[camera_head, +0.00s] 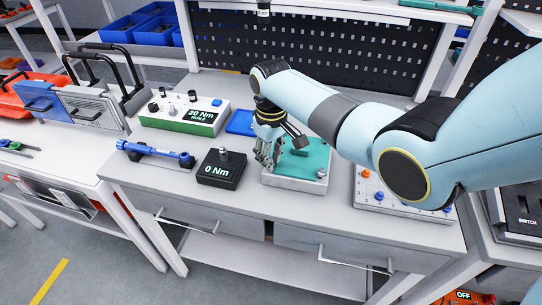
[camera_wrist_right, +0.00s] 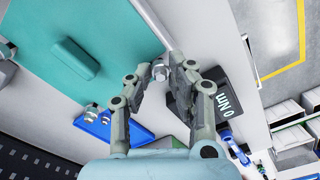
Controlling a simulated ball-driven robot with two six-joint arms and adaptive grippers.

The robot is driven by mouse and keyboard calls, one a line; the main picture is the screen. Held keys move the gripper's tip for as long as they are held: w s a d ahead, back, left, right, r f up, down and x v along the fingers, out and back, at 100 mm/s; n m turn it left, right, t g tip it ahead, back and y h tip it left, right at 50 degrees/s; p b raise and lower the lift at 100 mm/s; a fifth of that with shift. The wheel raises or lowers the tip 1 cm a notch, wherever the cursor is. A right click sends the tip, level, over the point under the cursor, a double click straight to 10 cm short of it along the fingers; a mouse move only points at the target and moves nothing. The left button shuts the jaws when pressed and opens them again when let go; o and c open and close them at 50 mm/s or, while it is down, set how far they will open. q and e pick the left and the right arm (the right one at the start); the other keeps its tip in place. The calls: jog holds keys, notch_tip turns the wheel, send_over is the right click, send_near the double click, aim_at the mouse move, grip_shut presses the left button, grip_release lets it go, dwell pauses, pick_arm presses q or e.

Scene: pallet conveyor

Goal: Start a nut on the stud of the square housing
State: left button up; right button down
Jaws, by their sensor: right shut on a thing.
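The square housing (camera_head: 288,184) is a pale block with a teal top (camera_head: 314,158) and a small raised teal bar. It stands on the bench; its teal top fills the upper left of the right wrist view (camera_wrist_right: 60,25). My right gripper (camera_head: 267,164) points down at the housing's left side. In the wrist view my right gripper (camera_wrist_right: 158,74) is shut on a small metal nut (camera_wrist_right: 159,70) between its fingertips, over the housing's pale edge. Whether the nut touches a stud is hidden. My left gripper is not in view.
A black 0 Nm display box (camera_head: 220,170) stands close left of the housing, with a blue torque wrench (camera_head: 156,153) beyond it. A blue tray (camera_head: 241,122) and a green-white 20 Nm unit (camera_head: 184,117) stand behind. A pale board with coloured knobs (camera_head: 374,190) is to the right.

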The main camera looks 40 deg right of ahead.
jog(key=shift+m, duration=0.7)
jog(key=c, duration=0.6)
grip_release()
jog(key=shift+c, duration=0.2)
jog(key=shift+r, duration=0.1)
jog(key=shift+r, duration=2.4)
